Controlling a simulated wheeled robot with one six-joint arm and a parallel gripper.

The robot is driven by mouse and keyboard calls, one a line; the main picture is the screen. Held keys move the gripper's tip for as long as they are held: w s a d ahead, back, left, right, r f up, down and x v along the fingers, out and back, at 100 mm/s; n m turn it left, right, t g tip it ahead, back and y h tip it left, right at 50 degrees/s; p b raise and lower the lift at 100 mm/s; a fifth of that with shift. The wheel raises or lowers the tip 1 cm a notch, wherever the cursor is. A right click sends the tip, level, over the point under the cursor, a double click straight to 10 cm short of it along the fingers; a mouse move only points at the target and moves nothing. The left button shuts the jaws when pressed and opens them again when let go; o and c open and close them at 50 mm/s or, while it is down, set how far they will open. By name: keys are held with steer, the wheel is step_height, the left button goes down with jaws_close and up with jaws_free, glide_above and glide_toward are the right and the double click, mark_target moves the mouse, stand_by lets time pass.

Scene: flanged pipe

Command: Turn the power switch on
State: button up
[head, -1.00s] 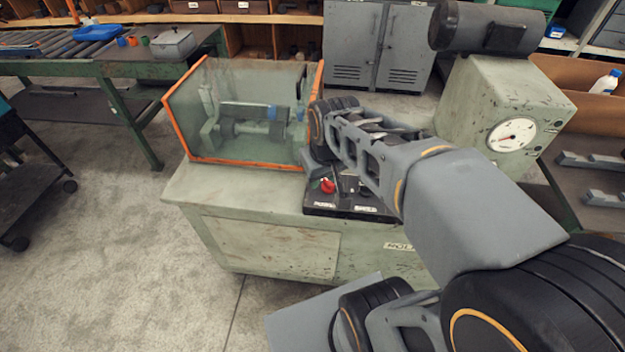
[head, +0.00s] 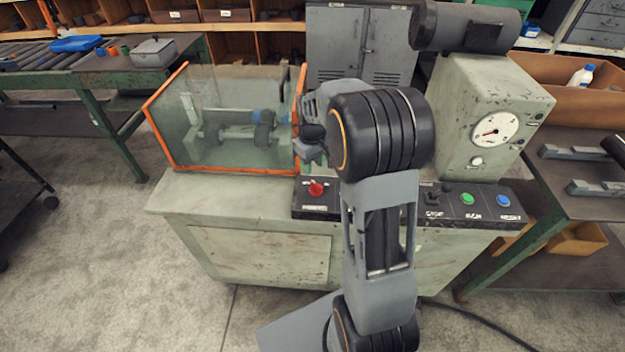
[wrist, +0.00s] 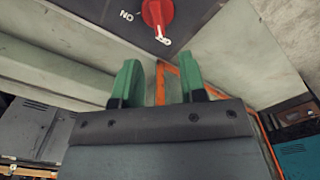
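The red power switch (head: 316,188) is a rotary knob on the left of the black control panel (head: 460,207), on the green machine's front ledge. In the wrist view the red knob (wrist: 158,14) is at the top, its white pointer tip aimed down and slightly right. A white label, upside down as "NO", lies left of it. My gripper (wrist: 158,78) has green fingertips standing apart with nothing between them; the knob is beyond the fingers, not touched. In the head view my gripper (head: 312,160) is just above and behind the knob, partly hidden by my wrist.
A clear guard box (head: 225,125) with orange edges stands left of my gripper. A gauge housing (head: 485,120) stands right. Green (head: 467,199) and blue (head: 503,201) buttons are on the panel's right. My arm covers the panel's middle.

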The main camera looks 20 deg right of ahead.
mark_target(312, 181)
step_height(312, 181, down, 7)
stand_by(0.3)
steer(key=shift+c, duration=0.2)
jaws_close()
